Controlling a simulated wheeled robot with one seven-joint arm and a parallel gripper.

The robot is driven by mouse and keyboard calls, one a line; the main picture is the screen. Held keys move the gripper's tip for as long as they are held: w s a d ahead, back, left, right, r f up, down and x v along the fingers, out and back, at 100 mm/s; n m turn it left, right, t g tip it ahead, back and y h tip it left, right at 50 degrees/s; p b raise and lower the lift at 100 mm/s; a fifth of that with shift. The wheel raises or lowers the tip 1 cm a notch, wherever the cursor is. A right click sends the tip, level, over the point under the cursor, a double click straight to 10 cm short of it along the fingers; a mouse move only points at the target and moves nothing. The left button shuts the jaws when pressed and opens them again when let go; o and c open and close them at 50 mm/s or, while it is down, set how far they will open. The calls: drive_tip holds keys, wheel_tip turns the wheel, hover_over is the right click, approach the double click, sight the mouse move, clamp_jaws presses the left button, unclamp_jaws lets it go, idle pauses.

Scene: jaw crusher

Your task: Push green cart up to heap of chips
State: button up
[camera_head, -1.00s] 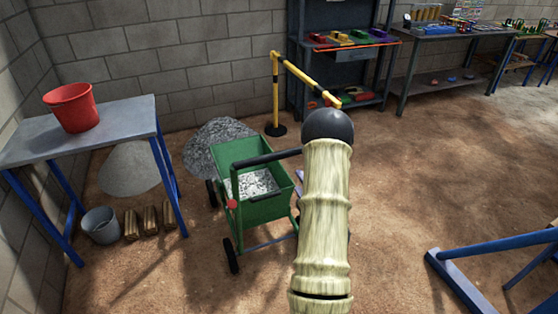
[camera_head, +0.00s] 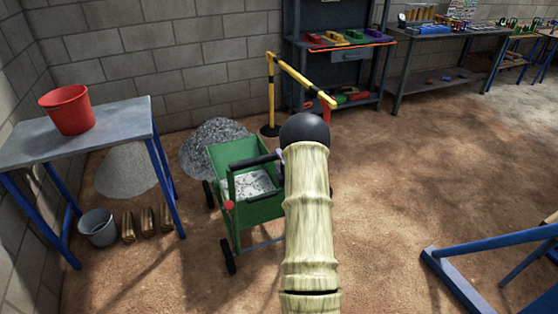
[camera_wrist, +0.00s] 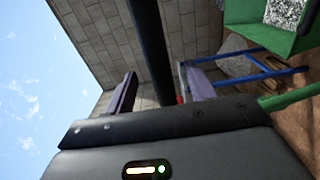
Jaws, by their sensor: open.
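The green cart (camera_head: 265,208) stands on its wheels left of my arm, with grey chips (camera_head: 250,184) in its tub and a black handle (camera_head: 256,162). It also shows at the upper right of the wrist view (camera_wrist: 240,12). The dark grey heap of chips (camera_head: 205,150) lies just behind the cart by the wall; the tub partly hides it. My gripper (camera_wrist: 155,78) is open, with a black bar, seemingly the cart's handle, running between or just past its fingers; contact cannot be told. In the head view my arm mostly hides the gripper.
A table (camera_head: 115,125) with a red bucket (camera_head: 66,109) stands at the left. A paler heap (camera_head: 125,170), a grey bucket (camera_head: 98,228) and logs (camera_head: 147,223) lie near it. A yellow barrier (camera_head: 271,90) stands behind the cart. A blue frame (camera_head: 490,245) is at the right.

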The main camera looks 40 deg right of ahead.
sight(276, 157)
drive_tip(key=x, duration=0.2)
drive_tip(key=shift+w+d+f+b, duration=0.15)
drive_tip(key=shift+w+b, duration=0.2)
drive_tip(key=shift+b, duration=0.05)
drive_tip(key=shift+w+d, duration=0.15)
drive_tip(key=shift+w, duration=0.25)
drive_tip(key=shift+w, duration=0.2)
drive_tip(key=c, duration=0.9)
drive_tip(key=shift+s+d, duration=0.1)
clamp_jaws()
drive_tip(key=shift+s+d, duration=0.1)
drive_tip(key=shift+a, duration=0.3)
drive_tip(key=shift+d, duration=0.1)
